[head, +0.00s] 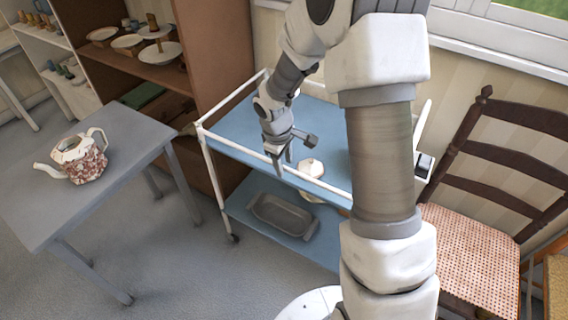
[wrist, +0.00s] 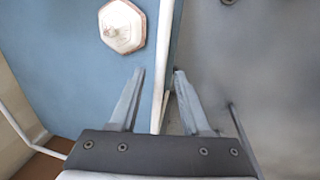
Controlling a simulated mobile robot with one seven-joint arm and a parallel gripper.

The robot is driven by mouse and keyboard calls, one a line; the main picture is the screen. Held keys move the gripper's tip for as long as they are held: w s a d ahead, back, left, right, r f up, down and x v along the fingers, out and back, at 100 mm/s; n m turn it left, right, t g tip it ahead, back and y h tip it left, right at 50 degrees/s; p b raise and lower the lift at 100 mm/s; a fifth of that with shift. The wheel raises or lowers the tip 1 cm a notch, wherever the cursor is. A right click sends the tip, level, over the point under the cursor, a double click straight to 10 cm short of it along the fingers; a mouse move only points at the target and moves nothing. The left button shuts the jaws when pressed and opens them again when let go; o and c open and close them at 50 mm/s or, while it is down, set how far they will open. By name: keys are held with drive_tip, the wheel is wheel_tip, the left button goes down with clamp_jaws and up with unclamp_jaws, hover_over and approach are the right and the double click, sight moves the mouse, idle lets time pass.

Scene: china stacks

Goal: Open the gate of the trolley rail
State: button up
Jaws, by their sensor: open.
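The trolley has a white frame and blue shelves (head: 232,114). Its white front rail (head: 238,145) runs along the near edge of the top shelf, from the left corner post towards the right, where my arm hides its far end. I cannot make out a hinge or latch. My gripper (head: 283,165) is open over this front edge and points down. In the wrist view, the white rail (wrist: 163,50) passes between the two spread fingers of my gripper (wrist: 160,72), apart from both as far as I can tell.
A white hexagonal lid (head: 311,168) lies on the top shelf beside the gripper. A grey tray (head: 283,215) is on the lower shelf. A patterned teapot (head: 78,157) stands on a grey table (head: 120,165) at left. A dark wooden chair (head: 475,215) stands at right.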

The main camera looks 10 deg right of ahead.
clamp_jaws()
idle(1.4)
